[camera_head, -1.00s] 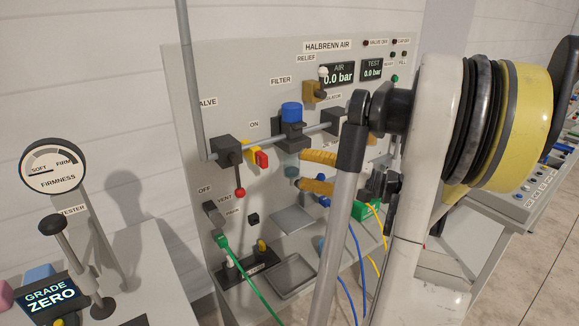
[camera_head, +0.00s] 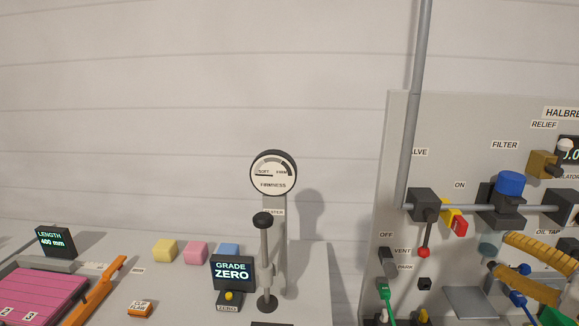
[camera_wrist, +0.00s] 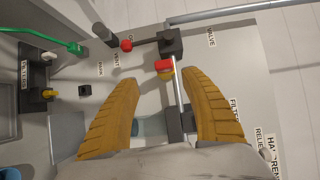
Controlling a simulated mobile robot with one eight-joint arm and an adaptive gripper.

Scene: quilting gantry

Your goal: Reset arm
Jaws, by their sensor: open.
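My gripper (camera_head: 502,254) shows at the right edge of the head view, its two ribbed orange-brown fingers spread apart with nothing between them. It is in front of the air panel (camera_head: 400,130), below the blue-capped filter (camera_head: 509,186). In the wrist view the open fingers (camera_wrist: 160,77) point towards the red-and-yellow valve handle (camera_wrist: 164,68). That handle also shows left of the gripper in the head view (camera_head: 455,219). I cannot tell the exact gap between the fingers and the panel. The rest of my arm is out of the head view.
A firmness tester (camera_head: 273,174) stands on the bench behind a GRADE ZERO display (camera_head: 232,271). Yellow, pink and blue blocks (camera_head: 196,252) lie left of it. A red-ball lever (camera_head: 424,251) and a vertical pipe (camera_head: 412,110) are on the panel's left side. Green cable (camera_wrist: 55,42) runs nearby.

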